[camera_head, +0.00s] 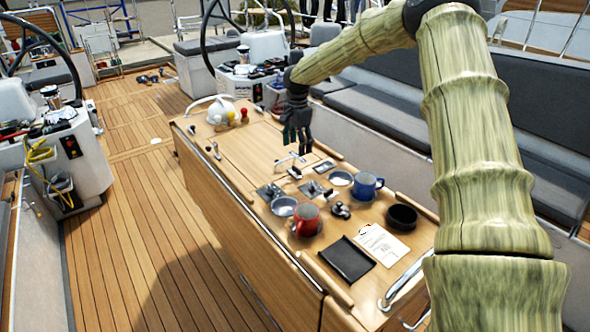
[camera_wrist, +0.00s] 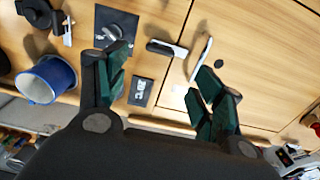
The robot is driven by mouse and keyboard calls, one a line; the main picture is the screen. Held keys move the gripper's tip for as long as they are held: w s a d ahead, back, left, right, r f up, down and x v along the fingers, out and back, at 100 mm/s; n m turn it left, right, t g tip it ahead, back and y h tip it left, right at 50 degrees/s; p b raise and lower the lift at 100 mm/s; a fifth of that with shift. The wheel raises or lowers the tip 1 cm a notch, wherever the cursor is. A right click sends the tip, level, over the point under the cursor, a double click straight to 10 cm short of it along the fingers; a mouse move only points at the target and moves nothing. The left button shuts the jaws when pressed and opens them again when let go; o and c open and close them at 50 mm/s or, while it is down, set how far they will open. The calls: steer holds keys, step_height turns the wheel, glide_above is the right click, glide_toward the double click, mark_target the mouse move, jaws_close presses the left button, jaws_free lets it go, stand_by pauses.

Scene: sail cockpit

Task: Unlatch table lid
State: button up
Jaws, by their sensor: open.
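The wooden table (camera_head: 237,262) stands in the middle of the cockpit, and its lid panel (camera_head: 245,145) lies flat on top. A small latch lever (camera_wrist: 166,49), black at one end and pale along its handle, lies by the panel seam; it also shows in the head view (camera_head: 295,173). A curved pale handle (camera_wrist: 201,58) sits beside it, seen also in the head view (camera_head: 290,158). My gripper (camera_head: 297,145) is above this hardware, pointing down. In the wrist view my gripper (camera_wrist: 160,72) is open and empty, the lever and handle beyond its fingertips.
A blue mug (camera_head: 366,186), red mug (camera_head: 306,220), black bowl (camera_head: 402,217), black tray (camera_head: 347,260) and paper sheet (camera_head: 382,244) crowd the table's near end. A white kettle-like object (camera_head: 220,113) is at the far end. Dark metal plates (camera_head: 314,190) lie near the latch.

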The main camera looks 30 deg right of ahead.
mark_target(297, 168)
steer(key=shift+f+p, duration=1.95)
steer(key=shift+f, duration=3.2)
steer(key=c, duration=1)
